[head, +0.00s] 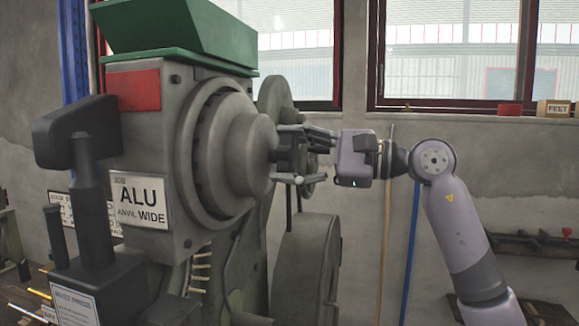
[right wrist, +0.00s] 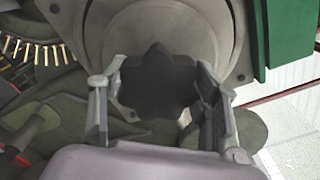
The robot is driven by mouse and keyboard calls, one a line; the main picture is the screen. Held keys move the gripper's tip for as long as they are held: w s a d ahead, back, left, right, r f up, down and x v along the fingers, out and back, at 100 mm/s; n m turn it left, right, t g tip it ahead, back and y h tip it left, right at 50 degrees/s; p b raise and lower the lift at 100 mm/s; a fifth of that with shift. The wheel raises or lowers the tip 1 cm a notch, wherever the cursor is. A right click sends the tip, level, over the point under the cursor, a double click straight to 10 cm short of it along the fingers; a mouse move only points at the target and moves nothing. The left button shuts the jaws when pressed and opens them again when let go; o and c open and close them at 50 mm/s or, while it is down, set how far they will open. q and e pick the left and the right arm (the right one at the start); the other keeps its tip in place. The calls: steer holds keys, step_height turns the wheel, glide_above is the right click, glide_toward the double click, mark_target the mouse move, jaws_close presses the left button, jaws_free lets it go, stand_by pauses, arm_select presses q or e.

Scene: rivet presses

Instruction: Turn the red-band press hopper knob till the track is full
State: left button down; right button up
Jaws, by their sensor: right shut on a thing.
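The red-band press (head: 190,150) fills the left half of the head view, with a red band (head: 134,90) on its upper body and a green hopper (head: 180,30) on top. My right gripper (head: 300,155) reaches in from the right and is shut on the hopper knob at the front of the round grey housing. The dark, lobed knob (right wrist: 158,82) sits between its two fingers in the right wrist view. A row of pale rivets on the track (right wrist: 30,48) shows there at the upper left; its far end is out of sight. My left gripper is out of view.
A sign (head: 141,202) reading "ALU ANVIL WIDE" is on the press. A large grey wheel (head: 306,265) stands below my right gripper. A bench with a clamp bar (head: 530,245) and a box marked FELT (head: 553,109) are at the right.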

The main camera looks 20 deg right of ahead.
steer(key=n, duration=0.2)
steer(key=n+b, duration=0.1)
steer(key=shift+f+n, duration=0.2)
steer(key=shift+n, duration=0.2)
steer(key=shift+n+b, duration=0.8)
steer(key=shift+n, duration=0.9)
steer(key=o, duration=1.2)
steer(key=shift+s, duration=0.1)
steer(key=v, duration=1.2)
